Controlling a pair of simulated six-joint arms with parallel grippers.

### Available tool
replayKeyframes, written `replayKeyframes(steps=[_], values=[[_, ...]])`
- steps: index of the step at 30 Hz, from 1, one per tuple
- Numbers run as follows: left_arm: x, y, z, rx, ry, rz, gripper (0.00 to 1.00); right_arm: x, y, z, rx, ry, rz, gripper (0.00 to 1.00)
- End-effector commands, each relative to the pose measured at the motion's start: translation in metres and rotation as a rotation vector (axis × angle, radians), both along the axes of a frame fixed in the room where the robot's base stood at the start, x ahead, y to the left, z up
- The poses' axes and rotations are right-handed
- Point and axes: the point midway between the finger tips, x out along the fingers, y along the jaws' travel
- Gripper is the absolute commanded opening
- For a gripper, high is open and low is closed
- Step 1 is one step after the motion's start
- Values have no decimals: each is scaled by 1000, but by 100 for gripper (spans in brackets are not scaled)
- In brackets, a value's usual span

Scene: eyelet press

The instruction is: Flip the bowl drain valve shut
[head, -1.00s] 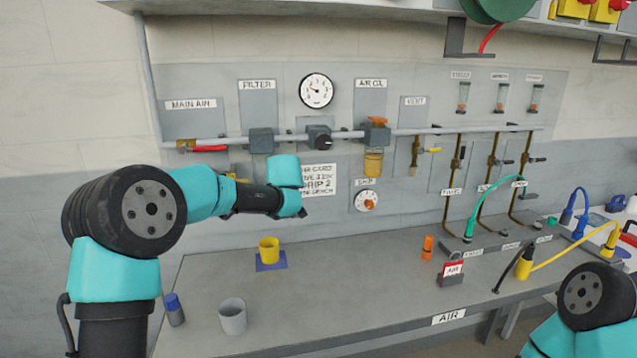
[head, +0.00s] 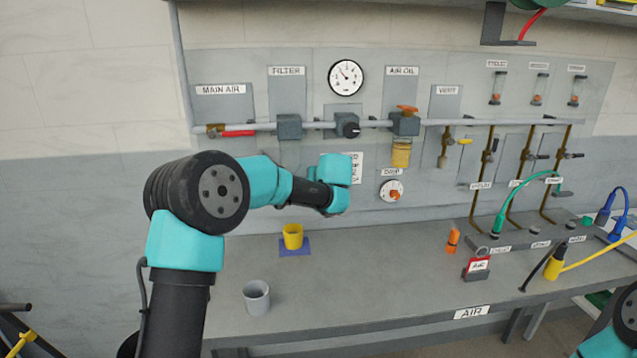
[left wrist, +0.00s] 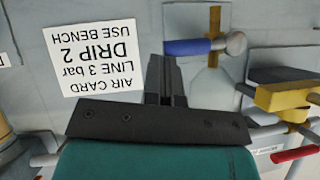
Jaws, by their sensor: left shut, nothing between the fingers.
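In the left wrist view a blue lever (left wrist: 188,47) lies roughly level on a brass stem at the end of a pale, cloudy bowl (left wrist: 208,92); this looks like the bowl drain valve. My left gripper (left wrist: 166,64) is shut and empty, with its fingertips close to the free left end of the lever. I cannot tell whether they touch it. In the head view my left wrist covers the space below the filter block (head: 289,126), so the bowl, the lever and my fingers are hidden. My right gripper is out of view.
A printed card (left wrist: 97,55) is left of my fingers in the wrist view. The main air valve's red handle (head: 238,133) is at the panel's left. A yellow cup (head: 293,236) and a grey cup (head: 256,297) stand on the bench (head: 370,284). The bench middle is clear.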

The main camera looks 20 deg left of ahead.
Motion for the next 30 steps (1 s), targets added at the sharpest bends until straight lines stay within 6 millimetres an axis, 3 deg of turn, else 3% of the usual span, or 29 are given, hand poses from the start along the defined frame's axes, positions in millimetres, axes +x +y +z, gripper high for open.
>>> replayKeyframes(steps=[10, 18, 30], values=[[0, -1, 6, 0, -3, 1, 0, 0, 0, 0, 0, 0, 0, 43], [-5, -7, 40, -2, -5, 4, 0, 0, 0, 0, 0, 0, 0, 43], [-57, -42, 81, -1, -1, 3, 0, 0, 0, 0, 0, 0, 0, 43]])
